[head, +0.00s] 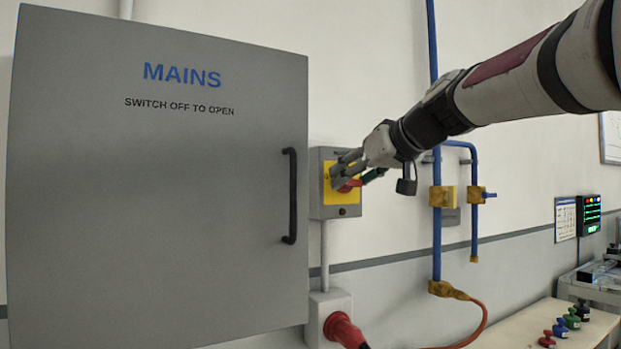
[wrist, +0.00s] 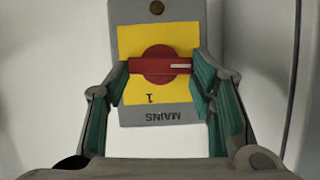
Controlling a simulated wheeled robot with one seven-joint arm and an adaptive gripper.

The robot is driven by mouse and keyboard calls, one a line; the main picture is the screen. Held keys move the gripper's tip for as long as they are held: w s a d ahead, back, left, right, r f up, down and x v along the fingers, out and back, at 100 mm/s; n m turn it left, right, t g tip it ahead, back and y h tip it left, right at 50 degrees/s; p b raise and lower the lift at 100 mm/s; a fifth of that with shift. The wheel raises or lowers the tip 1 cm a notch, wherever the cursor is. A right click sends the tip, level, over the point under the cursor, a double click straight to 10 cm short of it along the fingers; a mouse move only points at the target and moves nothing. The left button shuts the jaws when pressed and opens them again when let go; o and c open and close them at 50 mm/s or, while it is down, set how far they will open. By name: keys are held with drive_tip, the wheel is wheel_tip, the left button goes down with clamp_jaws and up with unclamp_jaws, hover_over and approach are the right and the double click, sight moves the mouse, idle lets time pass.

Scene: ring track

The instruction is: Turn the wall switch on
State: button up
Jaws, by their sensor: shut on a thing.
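The wall switch is a grey box (head: 319,190) with a yellow plate and a red rotary knob (head: 349,186), just right of the grey cabinet. In the wrist view the knob (wrist: 158,66) lies crosswise, its white mark at the right end. The yellow plate (wrist: 136,92) carries an upside-down "1" below the knob, and "MAINS" stands upside down on the grey box (wrist: 195,109). My gripper (head: 347,173) is at the switch, and its green-padded fingers (wrist: 160,70) are shut on the two ends of the knob. In the head view my fingers partly hide the knob.
The grey cabinet door (head: 150,200), marked "MAINS SWITCH OFF TO OPEN", is shut; its black handle (head: 290,195) is close to the switch. A red plug (head: 343,330) sits below. Blue pipes (head: 437,235) with yellow fittings run right of the switch. Small coloured items stand on a bench (head: 545,318).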

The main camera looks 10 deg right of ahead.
drive_tip(key=m+y+b, duration=0.1)
drive_tip(key=m, duration=0.1)
drive_tip(key=shift+w+d+f+m+g+y+b, duration=0.1)
drive_tip(key=shift+d+f+m+g+y+b, duration=0.05)
drive_tip(key=shift+d+m+g+y+b, duration=0.2)
drive_tip(key=m+y+b, duration=0.1)
drive_tip(key=m+y, duration=0.1)
drive_tip(key=m, duration=0.1)
drive_tip(key=shift+d+f+b, duration=0.15)
drive_tip(key=shift+b, duration=0.2)
drive_tip(key=m, duration=0.1)
drive_tip(key=m+y+b, duration=0.1)
drive_tip(key=m+y, duration=0.1)
drive_tip(key=shift+w+d+f+m, duration=0.1)
drive_tip(key=shift+d+f+m, duration=0.05)
drive_tip(key=shift+f+m, duration=0.15)
drive_tip(key=shift+f+m+t+y+b, duration=0.1)
drive_tip(key=shift+m+t+y+b, duration=0.35)
drive_tip(key=shift+m, duration=0.5)
drive_tip(key=shift+f+m+t+y+b, duration=0.1)
drive_tip(key=shift+m+t+y+b, duration=0.35)
drive_tip(key=shift+m, duration=0.45)
drive_tip(key=o, duration=1.2)
drive_tip(key=shift+c, duration=0.2)
drive_tip(key=v, duration=1.2)
drive_tip(key=shift+r, duration=0.15)
